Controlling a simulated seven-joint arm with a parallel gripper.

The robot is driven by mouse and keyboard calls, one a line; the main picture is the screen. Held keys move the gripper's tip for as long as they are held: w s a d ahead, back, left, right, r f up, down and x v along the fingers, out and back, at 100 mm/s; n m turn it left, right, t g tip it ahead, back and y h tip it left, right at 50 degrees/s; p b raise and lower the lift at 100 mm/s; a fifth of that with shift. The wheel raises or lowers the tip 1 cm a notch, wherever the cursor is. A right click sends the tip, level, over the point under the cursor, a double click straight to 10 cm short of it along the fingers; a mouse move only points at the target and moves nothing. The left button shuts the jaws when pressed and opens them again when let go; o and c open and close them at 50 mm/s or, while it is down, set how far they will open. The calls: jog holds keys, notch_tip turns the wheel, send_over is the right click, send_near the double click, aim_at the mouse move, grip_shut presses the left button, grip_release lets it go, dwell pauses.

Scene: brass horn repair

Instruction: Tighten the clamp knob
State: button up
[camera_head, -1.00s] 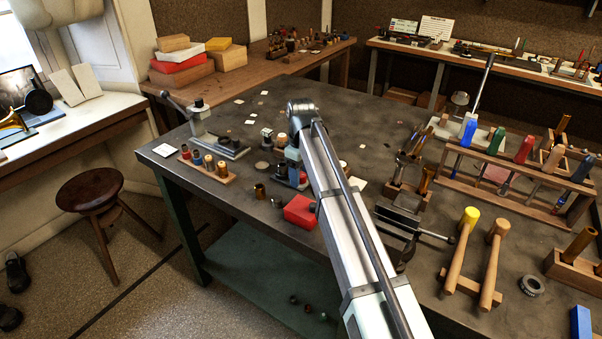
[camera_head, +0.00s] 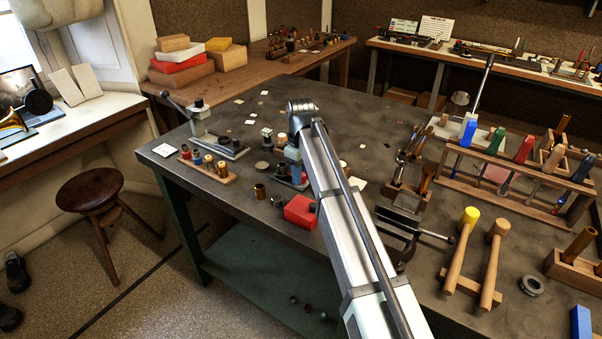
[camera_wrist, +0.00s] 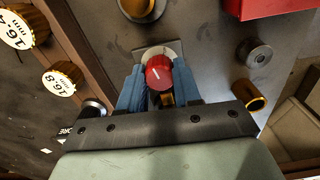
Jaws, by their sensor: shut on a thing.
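The clamp knob (camera_wrist: 158,73) is red with a white line on its top. It shows in the middle of the wrist view, over a pale metal plate (camera_wrist: 172,47). My gripper (camera_wrist: 159,88) has one blue finger on each side of the knob and is shut on it. In the head view, my gripper (camera_head: 293,157) is low over the workbench (camera_head: 345,110), near its front left edge. The knob cannot be made out clearly there, and my arm covers part of that spot.
A red box (camera_head: 300,211) lies close to my gripper, by the bench edge. A brass sleeve (camera_wrist: 250,95) and a grey ring (camera_wrist: 257,53) stand to the right in the wrist view. A wooden rack (camera_head: 208,169) is left in the head view. Mallets (camera_head: 460,255) stand right of my arm.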

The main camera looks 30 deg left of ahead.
jog(key=m, duration=0.4)
jog(key=shift+m, duration=2.2)
jog(key=o, duration=1.1)
jog(key=shift+c, duration=0.2)
notch_tip(320, 180, up, 14)
jog(key=shift+f, duration=0.1)
